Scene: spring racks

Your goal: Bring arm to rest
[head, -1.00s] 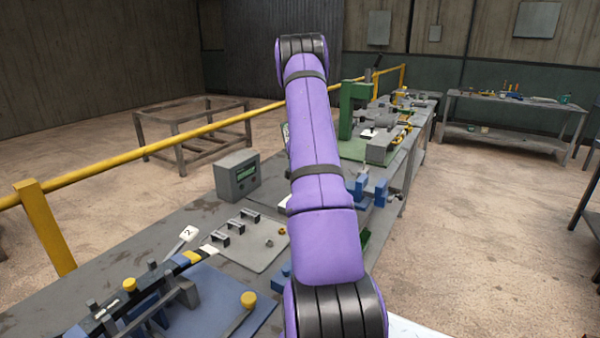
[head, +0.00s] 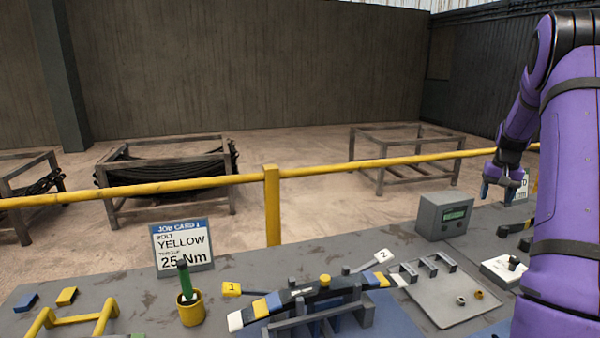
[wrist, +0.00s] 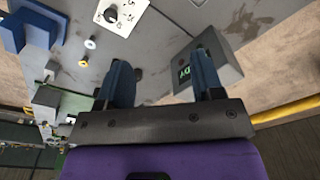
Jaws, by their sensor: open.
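My purple arm runs up the right edge of the head view and bends down at its far end. My gripper (head: 503,184) hangs at that end, above the back right part of the workbench (head: 375,265). The grey box with a green display (head: 445,214) stands left of my gripper in the head view. In the wrist view this box (wrist: 222,62) lies behind the right finger.
A leaf-spring assembly in a fixture (head: 318,292), a job card reading yellow, 25 Nm (head: 182,246) and a yellow cup (head: 190,310) are on the bench. A dial plate (wrist: 113,14) lies near my gripper. A yellow rail (head: 345,167) runs behind the bench.

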